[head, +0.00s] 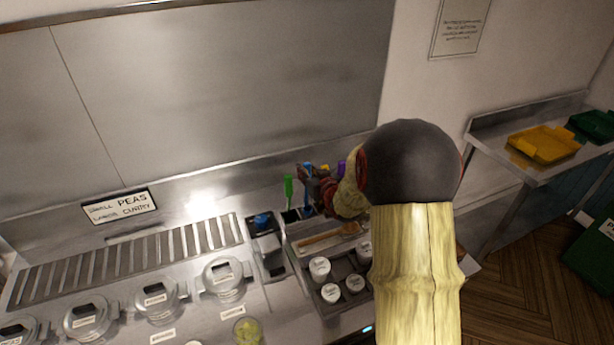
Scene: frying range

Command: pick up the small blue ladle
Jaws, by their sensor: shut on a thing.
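Several coloured utensil handles stand upright in a holder at the back of the range in the head view. A blue handle (308,168), which looks like the small blue ladle's, rises at my gripper (311,185). My gripper is shut on it, with its fingers small and dark in this view. The ladle's lower end is hidden in the holder. My own arm covers much of the area to the right of the gripper.
A green handle (289,190) stands just left of the gripper, and a purple handle (341,166) just right. White-lidded jars (320,268) stand in front. Lidded round pots (223,275) line the left. A yellow tray (543,144) sits on the right-hand table.

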